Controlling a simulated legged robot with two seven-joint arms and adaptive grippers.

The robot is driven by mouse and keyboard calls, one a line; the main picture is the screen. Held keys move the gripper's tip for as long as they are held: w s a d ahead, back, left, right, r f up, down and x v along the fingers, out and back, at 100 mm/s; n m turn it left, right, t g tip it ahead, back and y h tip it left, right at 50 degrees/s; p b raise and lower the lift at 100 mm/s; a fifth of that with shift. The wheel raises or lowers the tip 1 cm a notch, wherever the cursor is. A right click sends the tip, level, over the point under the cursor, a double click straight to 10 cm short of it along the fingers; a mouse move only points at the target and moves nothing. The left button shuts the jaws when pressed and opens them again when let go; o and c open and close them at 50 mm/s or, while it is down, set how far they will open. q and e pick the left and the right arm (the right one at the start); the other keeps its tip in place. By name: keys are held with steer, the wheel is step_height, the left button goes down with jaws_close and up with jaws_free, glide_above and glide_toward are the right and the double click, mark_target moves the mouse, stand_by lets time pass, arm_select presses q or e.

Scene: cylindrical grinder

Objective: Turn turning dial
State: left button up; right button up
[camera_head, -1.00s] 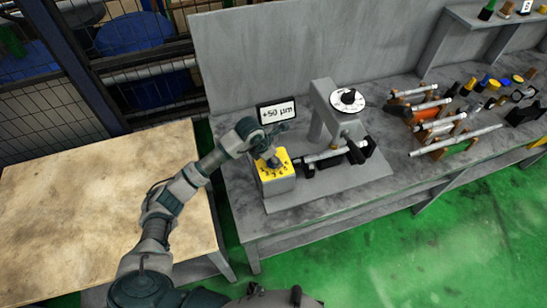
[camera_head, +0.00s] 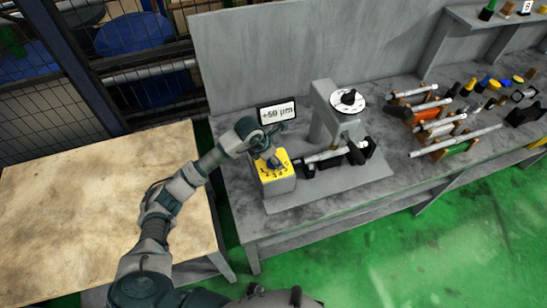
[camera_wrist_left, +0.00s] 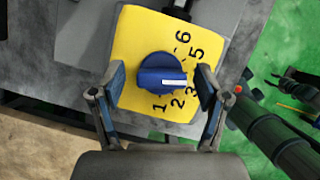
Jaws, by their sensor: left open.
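A blue dial knob (camera_wrist_left: 160,66) with a white pointer mark sits on a yellow numbered face in the left wrist view. The mark points right, near the 3. The 4 is not clearly visible. In the head view the yellow face (camera_head: 281,169) tops a small box on the bench. My left gripper (camera_wrist_left: 161,80) is open, one finger on each side of the knob with gaps showing. In the head view my left gripper (camera_head: 271,160) is over the box and partly hides the knob.
A display (camera_head: 278,112) behind the box reads +50 µm. Several cylindrical parts lie farther right on the bench. A wooden table (camera_head: 90,215) is at left.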

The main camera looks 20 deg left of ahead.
arm_select(q)
steer(key=v, duration=1.1)
steer(key=shift+a, duration=0.15)
